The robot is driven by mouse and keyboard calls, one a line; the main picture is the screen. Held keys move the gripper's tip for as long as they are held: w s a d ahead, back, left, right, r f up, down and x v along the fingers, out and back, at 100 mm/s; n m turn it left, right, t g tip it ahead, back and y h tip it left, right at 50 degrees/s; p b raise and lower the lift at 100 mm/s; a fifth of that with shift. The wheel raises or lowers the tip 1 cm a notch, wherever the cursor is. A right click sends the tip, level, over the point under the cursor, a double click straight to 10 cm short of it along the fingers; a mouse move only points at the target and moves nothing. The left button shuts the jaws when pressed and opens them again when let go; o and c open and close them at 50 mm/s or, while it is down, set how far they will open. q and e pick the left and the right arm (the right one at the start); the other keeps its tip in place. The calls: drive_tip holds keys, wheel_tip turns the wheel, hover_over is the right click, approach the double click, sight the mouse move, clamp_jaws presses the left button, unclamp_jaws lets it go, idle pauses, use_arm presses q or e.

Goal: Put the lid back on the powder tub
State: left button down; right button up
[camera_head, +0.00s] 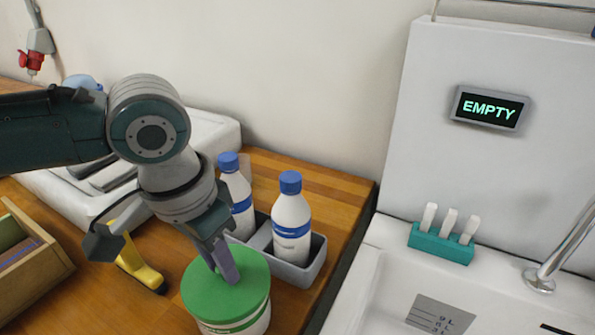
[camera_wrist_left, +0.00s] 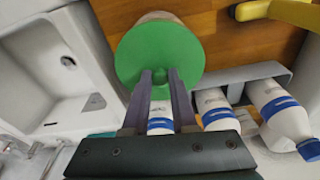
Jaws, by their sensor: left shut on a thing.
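The round green lid (camera_head: 203,288) is level over the white powder tub (camera_head: 232,327), covering its mouth. I cannot tell whether it is fully seated or a slight gap remains. My left gripper (camera_head: 226,268) reaches down from above, its fingers shut on the lid at its middle. In the left wrist view the lid (camera_wrist_left: 137,55) fills the space ahead of the fingers (camera_wrist_left: 160,76), which close around its small knob. A sliver of the pale tub (camera_wrist_left: 155,15) shows past the lid's edge. My right gripper is out of view.
A grey caddy (camera_head: 313,262) with white blue-capped bottles (camera_head: 291,215) stands close behind the tub. A yellow-handled tool (camera_head: 140,268) and a wooden box (camera_head: 35,260) lie left. At right are a white sink (camera_head: 380,285), a teal holder (camera_head: 440,243) and an "EMPTY" display (camera_head: 490,108).

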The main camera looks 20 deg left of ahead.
use_arm(q)
drive_tip(key=shift+p, duration=0.35)
idle(0.5)
idle(0.3)
drive_tip(key=c, duration=0.6)
unclamp_jaws()
drive_tip(key=shift+c, duration=0.2)
drive_tip(key=shift+o, duration=0.4)
drive_tip(key=o, duration=0.4)
wheel_tip(320, 180, up, 7)
drive_tip(key=p, duration=0.8)
